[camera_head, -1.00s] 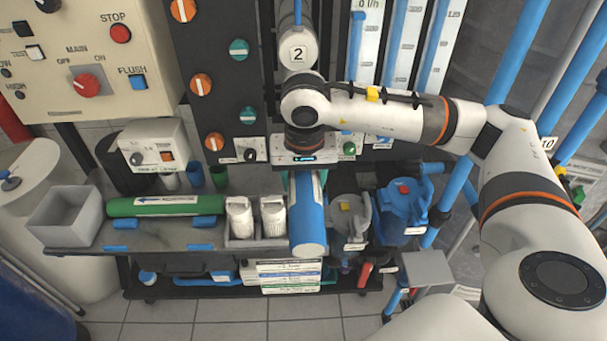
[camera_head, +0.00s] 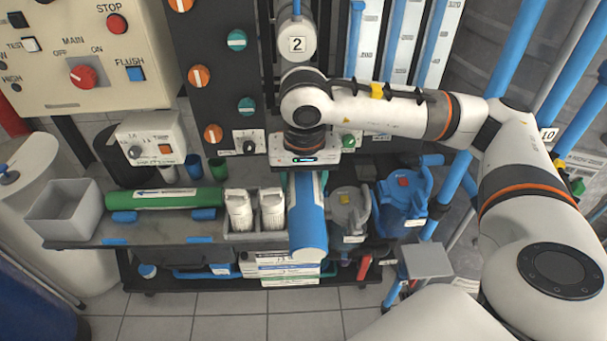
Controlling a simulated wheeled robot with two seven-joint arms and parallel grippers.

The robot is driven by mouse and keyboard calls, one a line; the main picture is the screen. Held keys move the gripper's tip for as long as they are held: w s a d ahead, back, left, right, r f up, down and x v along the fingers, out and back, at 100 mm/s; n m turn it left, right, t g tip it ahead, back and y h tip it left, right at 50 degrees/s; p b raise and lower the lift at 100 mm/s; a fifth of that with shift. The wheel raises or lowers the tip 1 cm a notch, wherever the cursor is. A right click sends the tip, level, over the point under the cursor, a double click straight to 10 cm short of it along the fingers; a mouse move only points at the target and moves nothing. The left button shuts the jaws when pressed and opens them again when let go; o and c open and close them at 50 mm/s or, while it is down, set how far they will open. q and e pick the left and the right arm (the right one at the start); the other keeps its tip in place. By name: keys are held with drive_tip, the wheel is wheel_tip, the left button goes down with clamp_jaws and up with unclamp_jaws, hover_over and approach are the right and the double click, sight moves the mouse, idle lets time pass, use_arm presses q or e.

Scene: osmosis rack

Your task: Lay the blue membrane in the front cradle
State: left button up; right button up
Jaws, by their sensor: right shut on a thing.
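The blue membrane (camera_head: 309,230) is a thick blue cylinder with a pale end, pointing toward me. My right gripper (camera_head: 306,169) is shut on its far part from above. It is held at the right end of the bench, beside the white bottles; I cannot tell its exact height. The front cradle shows as two low blue supports, a left one (camera_head: 115,241) and a right one (camera_head: 200,239), on the bench's front edge, with nothing on them. A green membrane (camera_head: 180,198) lies on the back cradle's blue supports (camera_head: 125,217). My left gripper is out of view.
Two white bottles (camera_head: 240,211) stand in a grey holder between the cradles and the held membrane. A grey open box (camera_head: 65,210) is at the bench's left end. Blue and grey pump housings (camera_head: 403,197) stand at right. The dark valve panel (camera_head: 215,70) rises behind.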

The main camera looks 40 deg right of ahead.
sight(306, 204)
drive_tip(key=shift+s+a+b, duration=0.2)
drive_tip(key=shift+s+a, duration=0.4)
drive_tip(key=shift+s, duration=0.4)
drive_tip(key=shift+s+a+b, duration=0.15)
drive_tip(key=shift+s+a, duration=0.5)
drive_tip(key=shift+s, duration=0.35)
drive_tip(key=shift+s+a+b, duration=0.2)
drive_tip(key=shift+s+a, duration=0.4)
drive_tip(key=shift+s, duration=0.4)
